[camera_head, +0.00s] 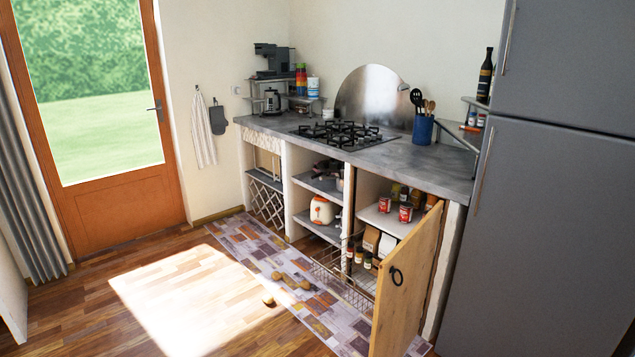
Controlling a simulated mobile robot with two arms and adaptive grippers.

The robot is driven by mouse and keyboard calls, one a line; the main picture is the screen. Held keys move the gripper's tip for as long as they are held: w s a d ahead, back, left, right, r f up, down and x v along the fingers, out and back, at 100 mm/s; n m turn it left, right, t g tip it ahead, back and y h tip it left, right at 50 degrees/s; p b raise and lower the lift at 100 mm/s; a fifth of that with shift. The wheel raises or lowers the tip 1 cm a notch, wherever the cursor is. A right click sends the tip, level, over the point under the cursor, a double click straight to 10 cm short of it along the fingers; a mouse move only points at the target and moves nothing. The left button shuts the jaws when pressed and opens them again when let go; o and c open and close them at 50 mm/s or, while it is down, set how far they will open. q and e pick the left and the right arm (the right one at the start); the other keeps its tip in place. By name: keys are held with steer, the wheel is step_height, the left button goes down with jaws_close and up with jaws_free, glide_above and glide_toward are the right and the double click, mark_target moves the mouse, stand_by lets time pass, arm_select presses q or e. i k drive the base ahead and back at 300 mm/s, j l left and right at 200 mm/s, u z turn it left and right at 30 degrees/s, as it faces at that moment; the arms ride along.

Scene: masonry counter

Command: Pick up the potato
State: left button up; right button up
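Several small tan-brown lumps that look like potatoes lie on the floor in front of the counter. One potato (267,299) lies apart from the rest, close to the rug's near edge and the sunlit patch. Another potato (277,275), a second (289,280) and a third (304,284) lie close together on the patterned rug. They are small in the picture, so fine detail cannot be told. Neither of my grippers is in view.
The patterned rug (240,247) runs along the masonry counter (400,163). An open wooden cabinet door (402,285) and a pulled-out wire basket (343,288) stick out over the rug. A grey fridge (550,230) stands at right. The wooden floor (90,310) at left is clear.

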mark_target(276, 276)
steer(key=i+j+z, duration=0.15)
steer(key=i+j, duration=0.35)
steer(key=i+j+z, duration=0.15)
steer(key=i+j, duration=0.35)
steer(key=i+j+z, duration=0.15)
steer(key=i+j, duration=0.35)
steer(key=j, duration=0.15)
